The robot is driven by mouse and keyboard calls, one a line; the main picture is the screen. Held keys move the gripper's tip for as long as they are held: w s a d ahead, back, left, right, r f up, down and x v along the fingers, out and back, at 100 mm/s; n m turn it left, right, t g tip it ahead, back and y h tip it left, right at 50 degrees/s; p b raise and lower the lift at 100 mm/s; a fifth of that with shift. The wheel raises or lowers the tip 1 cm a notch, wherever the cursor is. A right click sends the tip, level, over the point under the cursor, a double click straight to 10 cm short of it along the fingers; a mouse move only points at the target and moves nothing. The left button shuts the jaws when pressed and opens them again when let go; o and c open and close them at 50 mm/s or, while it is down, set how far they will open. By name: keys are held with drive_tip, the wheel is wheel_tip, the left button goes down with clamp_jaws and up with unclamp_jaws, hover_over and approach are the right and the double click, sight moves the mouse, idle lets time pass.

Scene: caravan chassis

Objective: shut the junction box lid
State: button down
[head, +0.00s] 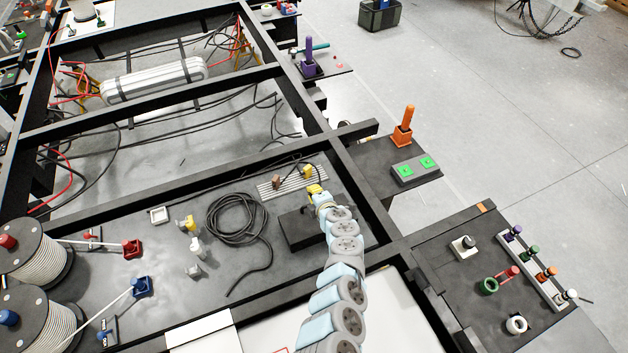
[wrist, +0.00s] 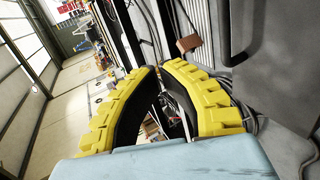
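A dark box (head: 301,238), which looks like the junction box, sits on the grey floor panel, left of my wrist in the head view. I cannot clearly tell its lid from its body. My gripper (head: 314,189) is over the box's far right side, its yellow fingers bunched together. In the wrist view, the yellow fingers of my gripper (wrist: 161,67) curve inward with their tips almost together, and nothing shows between them. A large grey surface (wrist: 280,95) with a dark edge stands close on the right there; I cannot tell whether it is the lid.
A coiled black cable (head: 237,218) lies to the left. Black chassis beams (head: 355,195) run close on the right.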

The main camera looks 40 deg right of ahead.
wheel_tip(320, 180, up, 7)
drive_tip(key=s+p, duration=0.1)
drive_tip(key=p, duration=0.2)
drive_tip(key=shift+a+f, duration=0.15)
drive_tip(key=shift+a, duration=0.1)
drive_tip(key=shift+s, duration=0.1)
